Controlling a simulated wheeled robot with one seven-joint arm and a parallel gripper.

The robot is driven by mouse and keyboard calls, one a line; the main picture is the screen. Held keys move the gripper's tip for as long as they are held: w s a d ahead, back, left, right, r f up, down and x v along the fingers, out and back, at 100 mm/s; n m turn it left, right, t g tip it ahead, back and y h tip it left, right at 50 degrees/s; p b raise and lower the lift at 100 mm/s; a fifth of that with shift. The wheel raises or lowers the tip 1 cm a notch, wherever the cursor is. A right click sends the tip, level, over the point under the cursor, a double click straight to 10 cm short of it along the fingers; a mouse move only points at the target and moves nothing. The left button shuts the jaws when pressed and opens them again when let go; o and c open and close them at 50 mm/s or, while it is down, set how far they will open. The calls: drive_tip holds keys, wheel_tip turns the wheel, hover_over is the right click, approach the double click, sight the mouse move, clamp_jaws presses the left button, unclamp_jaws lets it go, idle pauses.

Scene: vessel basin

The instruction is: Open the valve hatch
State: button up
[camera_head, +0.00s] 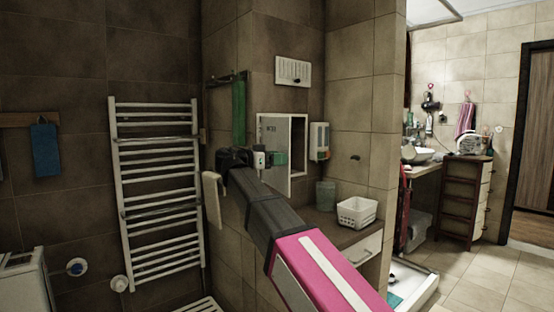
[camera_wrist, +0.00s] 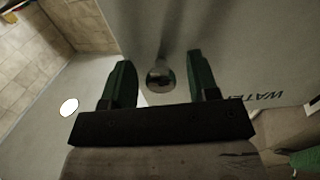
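The valve hatch (camera_head: 284,130) is a small white door in the tiled wall, with dark lettering at its upper left. In the wrist view the hatch (camera_wrist: 225,50) fills the upper middle and right as a grey panel, its word WATER upside down. A round shiny knob (camera_wrist: 160,79) sits near its edge. My gripper (camera_wrist: 159,62) is open, with one green finger on each side of the knob and visible gaps.
A counter below carries a white basket (camera_head: 357,213) and a grey-green cup (camera_head: 325,195). A soap dispenser (camera_head: 319,141) hangs right of the hatch. A green towel (camera_head: 239,112) and a white towel rack (camera_head: 157,195) are to the left. Open floor lies at the far right.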

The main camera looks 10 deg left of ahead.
drive_tip(key=shift+a, duration=0.1)
drive_tip(key=v, duration=1)
drive_tip(key=shift+s+a, duration=0.2)
drive_tip(key=shift+a, duration=0.1)
drive_tip(key=shift+r, duration=0.1)
